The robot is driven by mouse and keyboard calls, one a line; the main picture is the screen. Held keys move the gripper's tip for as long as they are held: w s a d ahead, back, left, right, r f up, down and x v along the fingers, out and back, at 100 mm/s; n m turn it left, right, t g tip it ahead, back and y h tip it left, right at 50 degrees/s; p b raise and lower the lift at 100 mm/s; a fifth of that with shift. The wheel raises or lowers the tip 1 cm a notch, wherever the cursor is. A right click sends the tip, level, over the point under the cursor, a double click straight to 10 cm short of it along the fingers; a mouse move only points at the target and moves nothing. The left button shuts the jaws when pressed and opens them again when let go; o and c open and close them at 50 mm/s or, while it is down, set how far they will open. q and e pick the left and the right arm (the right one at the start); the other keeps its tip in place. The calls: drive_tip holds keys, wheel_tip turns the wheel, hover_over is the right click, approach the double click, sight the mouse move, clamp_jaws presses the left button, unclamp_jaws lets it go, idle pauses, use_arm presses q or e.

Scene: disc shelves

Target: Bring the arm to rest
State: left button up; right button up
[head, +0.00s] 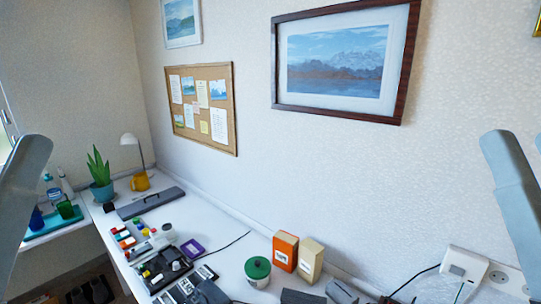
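Pale grey links of my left arm show at the left edge and of my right arm at the right edge, both raised in front of the wall. Dark grey shapes at the bottom edge, one left of the middle and others right of the middle, may be parts of my grippers. They are cut off by the frame, so I cannot tell whether either gripper is open or shut, or whether it holds anything.
A white desk (222,240) runs along the wall. On it stand a green canister (257,271), an orange box (285,250), a cream box (310,260), a purple item (192,248), a long grey case (151,203), a yellow mug (140,182) and a potted plant (101,180).

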use_arm(q)
wheel_tip(320, 180, up, 34)
drive_tip(key=p, duration=3)
drive_tip(key=shift+r+p, duration=0.15)
drive_tip(key=shift+p, duration=0.2)
use_arm(e)
wheel_tip(320, 180, up, 34)
drive_tip(key=shift+w, duration=0.1)
